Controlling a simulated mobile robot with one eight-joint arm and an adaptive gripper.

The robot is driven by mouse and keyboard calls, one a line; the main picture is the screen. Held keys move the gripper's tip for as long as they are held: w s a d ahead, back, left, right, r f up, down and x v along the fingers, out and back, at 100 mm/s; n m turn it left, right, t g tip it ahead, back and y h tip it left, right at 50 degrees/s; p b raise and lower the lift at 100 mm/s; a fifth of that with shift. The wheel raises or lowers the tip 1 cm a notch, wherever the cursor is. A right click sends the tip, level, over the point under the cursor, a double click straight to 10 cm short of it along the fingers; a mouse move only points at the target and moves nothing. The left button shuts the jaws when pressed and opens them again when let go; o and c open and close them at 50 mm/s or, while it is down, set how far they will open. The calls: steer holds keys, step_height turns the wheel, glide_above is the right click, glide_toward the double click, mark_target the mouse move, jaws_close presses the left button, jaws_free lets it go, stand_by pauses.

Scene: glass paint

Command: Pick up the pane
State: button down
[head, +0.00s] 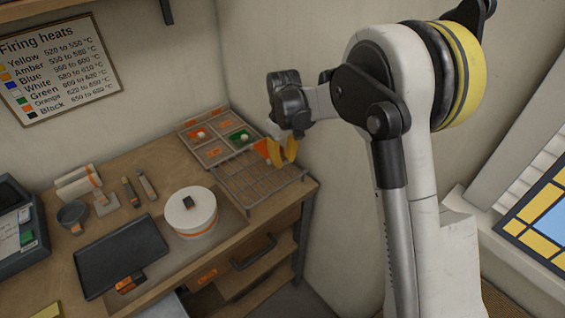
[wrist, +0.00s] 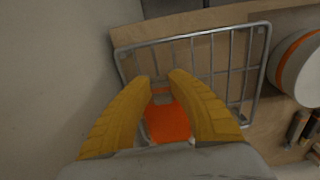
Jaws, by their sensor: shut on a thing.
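My gripper (head: 284,158) has yellow fingers and is shut on an orange pane (wrist: 168,124). The pane shows between the two fingers in the wrist view, and partly beside them in the head view (head: 262,148). The fingers cover some of it. My gripper (wrist: 160,82) points down over the wire rack (head: 262,192), near its back right end. I cannot tell whether the pane touches the rack.
A white round pot (head: 191,216) with orange bands stands left of the rack. Walls stand close behind and right of the rack. A firing heats chart (head: 60,72) hangs at left.

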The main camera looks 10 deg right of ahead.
steer(key=s+d+r+p, duration=0.4)
steer(key=s+d+r, duration=0.2)
steer(key=s+r, duration=0.4)
steer(key=shift+d+r, duration=0.2)
steer(key=shift+r, duration=0.45)
steer(key=shift+f, duration=0.15)
